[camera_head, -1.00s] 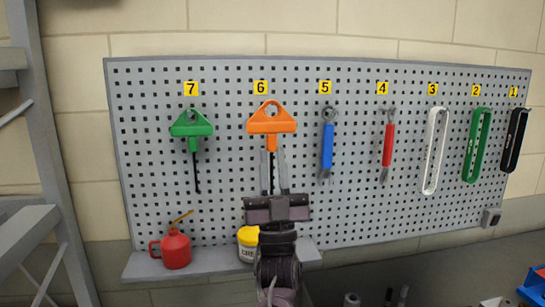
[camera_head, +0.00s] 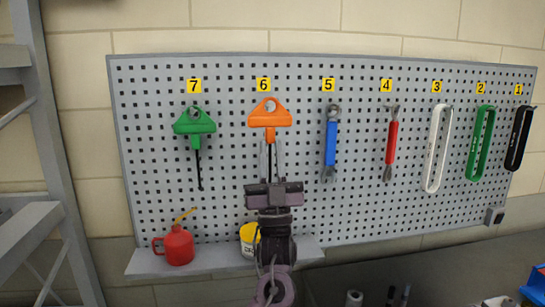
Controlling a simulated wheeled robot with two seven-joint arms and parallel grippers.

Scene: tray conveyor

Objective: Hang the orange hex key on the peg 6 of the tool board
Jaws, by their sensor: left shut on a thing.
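The orange hex key (camera_head: 270,118) is upright in front of the grey tool board (camera_head: 360,75), handle up and shaft down, just below the yellow label 6 (camera_head: 263,84). Its triangular handle has a hole near the top, close under the label. My left gripper (camera_head: 271,165) comes up from below and is shut on the hex key's dark shaft, under the handle. Peg 6 cannot be made out clearly, so I cannot tell whether it is through the hole. My right gripper is not in view.
A green hex key (camera_head: 194,121) hangs at 7, left of the orange one. A blue tool (camera_head: 331,142) hangs at 5, a red one (camera_head: 392,142) at 4. A shelf (camera_head: 205,260) below holds a red oil can (camera_head: 179,246) and a yellow-lidded pot (camera_head: 249,240).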

